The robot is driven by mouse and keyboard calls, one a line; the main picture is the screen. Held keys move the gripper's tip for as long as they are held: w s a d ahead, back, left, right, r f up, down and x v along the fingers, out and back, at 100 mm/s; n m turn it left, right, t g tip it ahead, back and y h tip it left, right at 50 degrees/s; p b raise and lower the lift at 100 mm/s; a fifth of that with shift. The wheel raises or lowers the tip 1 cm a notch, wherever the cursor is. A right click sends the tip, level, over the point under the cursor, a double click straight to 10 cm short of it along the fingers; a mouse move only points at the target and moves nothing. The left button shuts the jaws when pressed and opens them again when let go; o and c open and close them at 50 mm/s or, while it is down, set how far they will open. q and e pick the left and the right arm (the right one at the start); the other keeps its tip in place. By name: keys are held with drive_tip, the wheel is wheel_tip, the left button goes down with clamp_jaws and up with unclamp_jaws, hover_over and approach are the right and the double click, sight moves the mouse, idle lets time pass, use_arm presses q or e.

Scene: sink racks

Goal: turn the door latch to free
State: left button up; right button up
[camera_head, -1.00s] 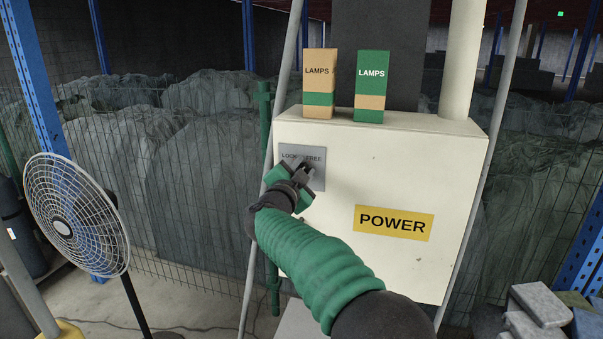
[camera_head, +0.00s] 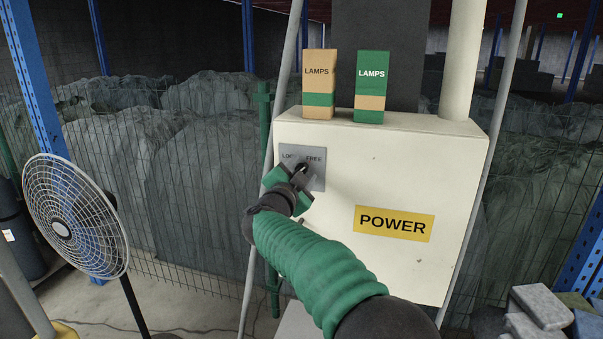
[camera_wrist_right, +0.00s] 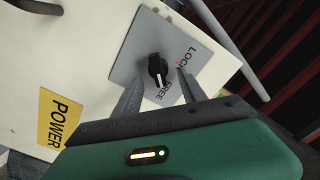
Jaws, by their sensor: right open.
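The door latch is a black round knob (camera_wrist_right: 157,68) with a white mark, on a grey plate (camera_head: 317,178) lettered LOCK and FREE. The plate sits on the left of the cream box front. In the right wrist view, the white mark points down, to the FREE side of the plate. My right gripper (camera_wrist_right: 161,78) is open, with one finger on each side of the knob in that view. I cannot tell whether the fingers touch it. In the head view, my right gripper (camera_head: 300,174) covers the plate's lower left. My left gripper is out of view.
The cream box (camera_head: 410,165) carries a yellow POWER label (camera_head: 394,223). Two LAMPS cartons, tan (camera_head: 319,85) and green (camera_head: 371,86), stand on top. A fan (camera_head: 75,217) stands at left, and grey blocks (camera_head: 540,305) lie at lower right.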

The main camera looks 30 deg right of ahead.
drive_tip(key=b+v, duration=0.5)
drive_tip(key=v, duration=1.1)
drive_tip(key=shift+w+f, duration=0.1)
drive_tip(key=shift+f, duration=0.1)
